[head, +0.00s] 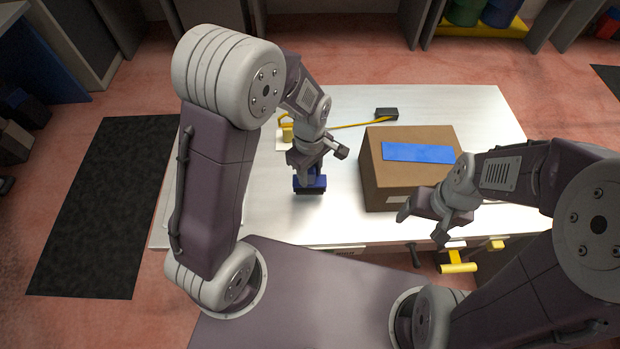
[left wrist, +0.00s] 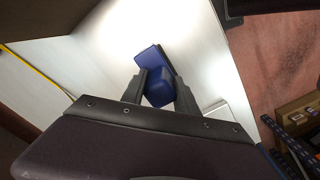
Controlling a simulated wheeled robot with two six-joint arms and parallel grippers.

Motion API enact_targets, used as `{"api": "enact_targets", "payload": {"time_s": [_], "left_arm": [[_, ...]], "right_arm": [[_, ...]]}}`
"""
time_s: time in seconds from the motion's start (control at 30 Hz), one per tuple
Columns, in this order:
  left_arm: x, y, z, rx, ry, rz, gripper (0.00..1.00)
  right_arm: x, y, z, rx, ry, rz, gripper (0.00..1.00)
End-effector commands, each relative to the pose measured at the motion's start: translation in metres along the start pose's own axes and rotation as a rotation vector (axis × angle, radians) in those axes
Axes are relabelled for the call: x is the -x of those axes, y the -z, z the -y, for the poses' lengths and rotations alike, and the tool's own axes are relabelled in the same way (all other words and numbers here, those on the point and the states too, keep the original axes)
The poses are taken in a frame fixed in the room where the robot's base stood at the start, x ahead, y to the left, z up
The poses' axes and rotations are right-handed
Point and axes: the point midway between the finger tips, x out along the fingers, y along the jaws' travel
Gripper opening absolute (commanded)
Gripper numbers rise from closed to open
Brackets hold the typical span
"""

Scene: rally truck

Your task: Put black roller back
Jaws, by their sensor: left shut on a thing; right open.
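My left gripper (head: 309,172) is shut on a blue block with a dark edge (head: 310,187), low over the light table left of the cardboard box. In the left wrist view the blue block (left wrist: 153,62) sits between the two dark fingers (left wrist: 160,92). I cannot tell whether it touches the tabletop. A small black tool (head: 415,256) hangs at the table's front edge, below the right gripper; I cannot tell for sure that it is the black roller. My right gripper (head: 422,224) is open and empty in front of the box.
The cardboard box (head: 385,190) with a blue sheet (head: 418,152) on top stands right of the left gripper. A yellow tool (head: 458,266) hangs at the front edge. A black item (head: 387,114) and a yellow strip (head: 350,125) lie at the back. The table (head: 480,105) is bare at back right.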

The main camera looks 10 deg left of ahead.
Motion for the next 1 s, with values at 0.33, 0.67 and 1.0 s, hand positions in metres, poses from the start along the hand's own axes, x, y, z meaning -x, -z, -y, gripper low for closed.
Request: {"api": "enact_targets", "payload": {"time_s": [0.33, 0.67, 1.0], "left_arm": [[-0.035, -0.001, 0.0, 0.0, 0.001, 0.0, 0.0], [-0.041, -0.001, 0.0, 0.0, -0.001, 0.0, 0.0], [-0.04, -0.001, 0.0, 0.001, 0.0, 0.0, 0.58]], "right_arm": [[0.009, 0.001, 0.0, 0.0, 0.0, 0.0, 0.76], [0.004, 0.0, 0.0, 0.0, 0.0, 0.0, 0.76], [0.005, 0.001, 0.0, 0.0, 0.0, 0.0, 0.76]]}}
